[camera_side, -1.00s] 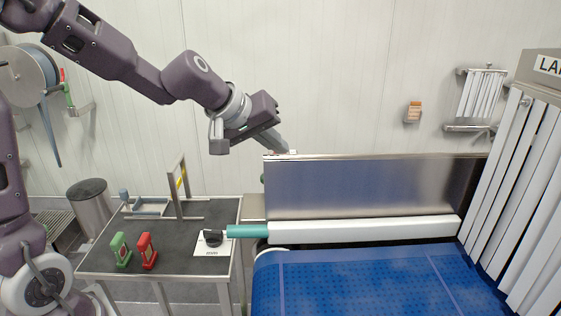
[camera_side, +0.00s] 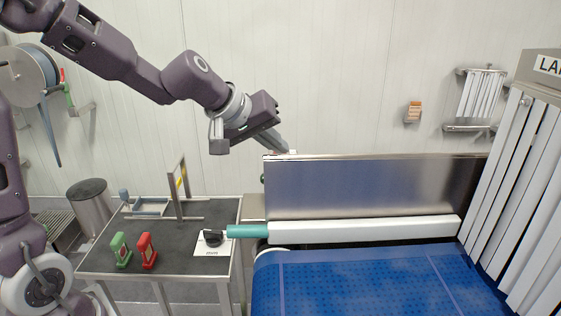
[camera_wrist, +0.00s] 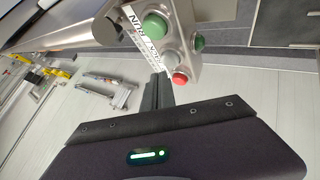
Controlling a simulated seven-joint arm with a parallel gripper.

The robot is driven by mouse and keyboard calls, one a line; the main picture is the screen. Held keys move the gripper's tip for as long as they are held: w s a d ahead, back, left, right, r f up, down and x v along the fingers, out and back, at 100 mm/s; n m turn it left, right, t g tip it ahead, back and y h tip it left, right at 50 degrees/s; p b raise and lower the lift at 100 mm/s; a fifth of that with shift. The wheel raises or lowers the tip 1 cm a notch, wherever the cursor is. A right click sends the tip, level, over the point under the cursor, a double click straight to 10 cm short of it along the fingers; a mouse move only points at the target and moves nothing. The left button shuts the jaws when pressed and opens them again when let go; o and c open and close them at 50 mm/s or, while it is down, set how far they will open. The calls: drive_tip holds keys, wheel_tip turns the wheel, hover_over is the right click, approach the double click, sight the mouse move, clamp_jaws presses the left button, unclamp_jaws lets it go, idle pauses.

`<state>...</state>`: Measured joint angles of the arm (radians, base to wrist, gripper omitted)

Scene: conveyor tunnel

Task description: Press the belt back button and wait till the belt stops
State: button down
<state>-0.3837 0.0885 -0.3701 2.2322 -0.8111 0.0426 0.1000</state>
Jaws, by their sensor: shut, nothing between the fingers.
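My gripper (camera_side: 286,149) is shut and empty, with its fingertips at the left end of the steel guard's top edge in the side view. In the wrist view my gripper (camera_wrist: 160,78) points at a metal button box (camera_wrist: 186,20). The box carries a large green button (camera_wrist: 153,26), a grey button (camera_wrist: 169,58), a red button (camera_wrist: 180,78) and another green knob (camera_wrist: 198,43). The fingertips appear close to the grey and red buttons; I cannot tell whether they touch one. The label strip is only partly readable. The blue belt (camera_side: 360,285) runs in front of the guard.
The steel guard (camera_side: 360,185) stands behind the belt, with a white roller (camera_side: 370,230) along it. White strip curtains (camera_side: 510,190) hang at the right. A dark table (camera_side: 185,235) at left holds a green and a red stand (camera_side: 147,250). Air above the belt is clear.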

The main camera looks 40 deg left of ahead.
idle(0.3)
drive_tip(key=shift+f, duration=0.4)
drive_tip(key=shift+f, duration=0.6)
idle(0.5)
drive_tip(key=shift+r, duration=0.1)
drive_tip(key=shift+d+r, duration=0.15)
drive_tip(key=shift+r, duration=0.75)
